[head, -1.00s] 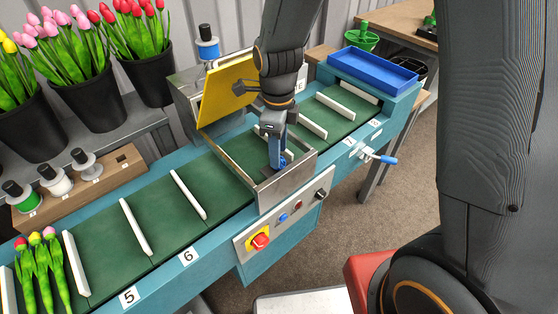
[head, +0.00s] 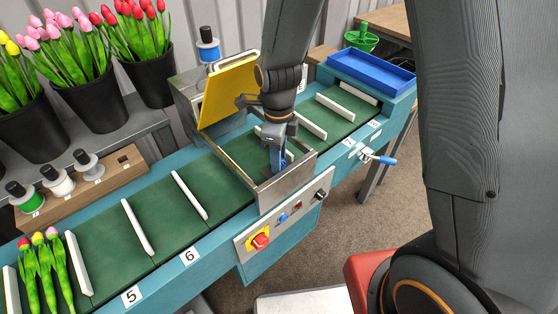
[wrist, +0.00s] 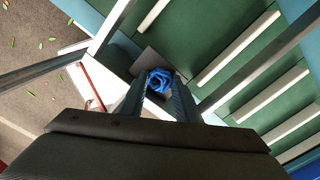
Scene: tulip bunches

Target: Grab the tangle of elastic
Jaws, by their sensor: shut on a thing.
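The tangle of elastic (wrist: 159,80) is a small blue knotted bundle. In the wrist view it sits between the fingertips of my gripper (wrist: 158,92), which is shut on it. In the head view my gripper (head: 277,158) points down into the metal-framed opening of the binding machine on the conveyor. The tangle is hard to make out there, as the fingers and the metal wall hide it. The machine's yellow cover (head: 229,90) stands raised just left of my gripper.
The machine's front metal plate (head: 287,183) rises close to my gripper. White dividers (head: 189,195) cross the green belt. A tulip bunch (head: 43,270) lies at the lower left. A blue tray (head: 372,71) is at the far right end, and a blue-handled crank (head: 378,158) sticks out in front.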

